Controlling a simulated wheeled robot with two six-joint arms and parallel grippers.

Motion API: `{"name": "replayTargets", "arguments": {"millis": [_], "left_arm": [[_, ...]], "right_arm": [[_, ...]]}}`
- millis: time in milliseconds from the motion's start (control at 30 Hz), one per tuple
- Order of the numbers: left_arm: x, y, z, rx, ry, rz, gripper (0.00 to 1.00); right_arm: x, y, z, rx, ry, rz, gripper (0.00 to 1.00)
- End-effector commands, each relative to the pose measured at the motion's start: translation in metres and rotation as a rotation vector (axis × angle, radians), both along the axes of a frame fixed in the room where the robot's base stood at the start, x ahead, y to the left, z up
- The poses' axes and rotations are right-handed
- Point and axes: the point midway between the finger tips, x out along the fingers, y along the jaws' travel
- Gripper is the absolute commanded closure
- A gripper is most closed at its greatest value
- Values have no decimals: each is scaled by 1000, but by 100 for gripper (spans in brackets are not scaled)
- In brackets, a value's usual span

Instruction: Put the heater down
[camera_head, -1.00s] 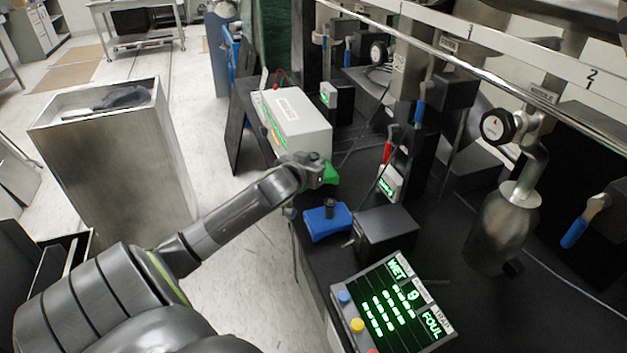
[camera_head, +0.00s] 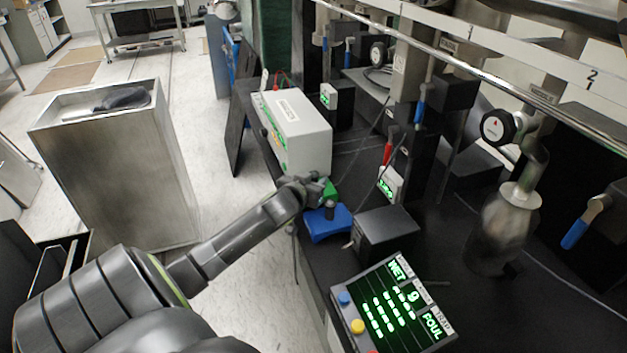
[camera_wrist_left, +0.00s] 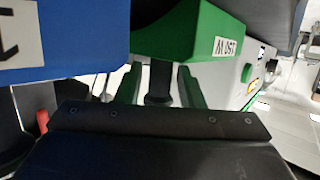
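The heater is a green block (camera_head: 330,189) at my left gripper's tip, close beside the blue block. In the left wrist view its green body (camera_wrist_left: 190,38) carries an upside-down label that seems to read 150 W. My left gripper (camera_head: 318,188) has its fingers on either side of the heater's dark post (camera_wrist_left: 158,85) and holds it. The arm hides part of the heater in the head view. I cannot tell whether its underside touches the bench. My right gripper is not in view.
A blue block (camera_head: 325,224) with a dark post stands just in front of the heater. A white-grey box (camera_head: 300,133) stands behind, a black box (camera_head: 387,233) to the right. A display panel (camera_head: 393,305) is nearer. The black bench (camera_head: 478,305) has bare patches; its left edge is close.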

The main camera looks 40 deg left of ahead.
Motion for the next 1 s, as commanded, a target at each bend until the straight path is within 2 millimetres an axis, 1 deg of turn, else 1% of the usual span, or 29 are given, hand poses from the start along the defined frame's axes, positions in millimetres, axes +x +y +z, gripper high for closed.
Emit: {"name": "replayTargets", "arguments": {"millis": [33,100,333,467,567,667,1000], "left_arm": [[0,0,0,0,0,0,59],[0,0,0,0,-1,0,52],[0,0,1,0,-1,0,52],[-1,0,6,1,-1,-1,52],[-10,-3,7,1,0,0,52],[-23,-7,12,3,0,-2,52],[-78,-25,29,2,1,-2,52]], "right_arm": [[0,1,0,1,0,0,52],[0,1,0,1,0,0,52],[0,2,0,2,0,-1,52],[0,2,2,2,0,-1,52],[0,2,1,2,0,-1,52],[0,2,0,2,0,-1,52],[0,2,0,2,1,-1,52]]}}
